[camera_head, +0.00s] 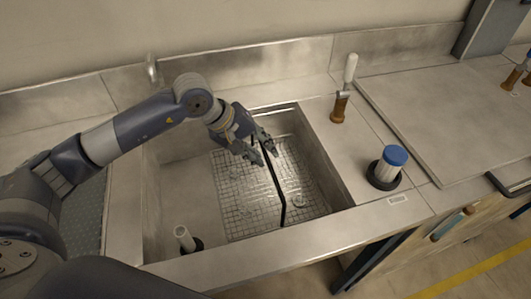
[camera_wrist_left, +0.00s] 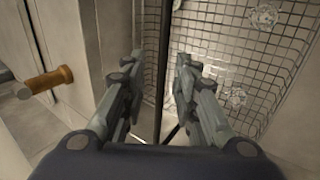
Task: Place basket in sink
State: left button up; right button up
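A wire mesh basket (camera_head: 235,195) sits inside the steel sink (camera_head: 170,205), toward its right side. A dark bar (camera_head: 276,188), apparently its handle, crosses above the mesh. My left gripper (camera_head: 264,156) is over the basket with its fingers apart and pointing down. In the left wrist view, the dark bar (camera_wrist_left: 163,50) runs between the two open fingers (camera_wrist_left: 158,85), with a gap visible on each side. The basket mesh (camera_wrist_left: 225,60) fills the right of that view. My right gripper is not in view.
A brown tap with a white top (camera_head: 340,105) and a blue-capped cylinder (camera_head: 389,165) stand on the counter right of the sink. A short pale post (camera_head: 183,238) stands at the sink's front left. A flat panel (camera_head: 450,120) covers the right counter.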

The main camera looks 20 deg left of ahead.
pick_arm(q)
jog(key=b+v, duration=0.1)
jog(key=v, duration=0.9)
jog(key=shift+b, duration=0.35)
jog(key=shift+s, duration=0.1)
